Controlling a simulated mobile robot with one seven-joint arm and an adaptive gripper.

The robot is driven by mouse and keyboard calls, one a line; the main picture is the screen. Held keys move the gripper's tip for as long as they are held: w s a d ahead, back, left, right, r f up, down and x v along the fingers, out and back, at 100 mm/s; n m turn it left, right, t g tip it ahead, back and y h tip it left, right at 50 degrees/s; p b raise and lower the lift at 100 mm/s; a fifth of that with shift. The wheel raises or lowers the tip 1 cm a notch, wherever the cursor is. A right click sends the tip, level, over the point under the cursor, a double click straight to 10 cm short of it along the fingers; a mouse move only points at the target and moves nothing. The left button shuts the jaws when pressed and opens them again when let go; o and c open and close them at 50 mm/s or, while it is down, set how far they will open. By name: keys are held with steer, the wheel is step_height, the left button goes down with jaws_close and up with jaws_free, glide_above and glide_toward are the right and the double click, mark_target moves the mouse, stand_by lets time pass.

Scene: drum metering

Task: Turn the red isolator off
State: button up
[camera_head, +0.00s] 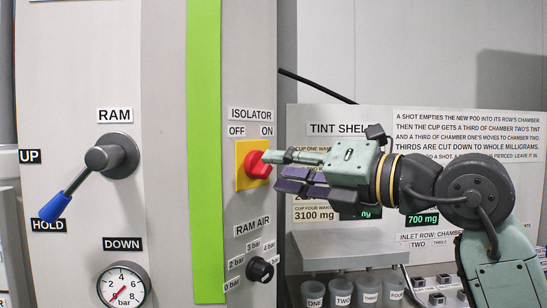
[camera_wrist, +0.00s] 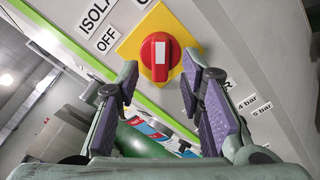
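The red isolator knob (camera_head: 258,164) sits on a yellow plate (camera_head: 241,178) on the grey panel, under the OFF and ON labels. In the wrist view the knob (camera_wrist: 160,57) shows a white mark on its bar, which points up the picture, towards the ON side and away from the OFF label (camera_wrist: 106,40). My gripper (camera_head: 274,170) is just right of the knob. In the wrist view my gripper (camera_wrist: 160,78) is open, with one purple-padded finger on each side below the knob and nothing between them. Whether a fingertip touches the knob, I cannot tell.
A small black RAM AIR knob (camera_head: 260,270) is below the isolator. A ram lever (camera_head: 88,176) with a blue grip and a gauge (camera_head: 123,287) are at left. Several cups (camera_head: 341,292) stand under the tint shelf at right, below my arm.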

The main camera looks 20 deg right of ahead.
mark_target(263, 165)
steer(key=shift+x, duration=1.35)
steer(key=shift+c, duration=0.4)
jaws_close()
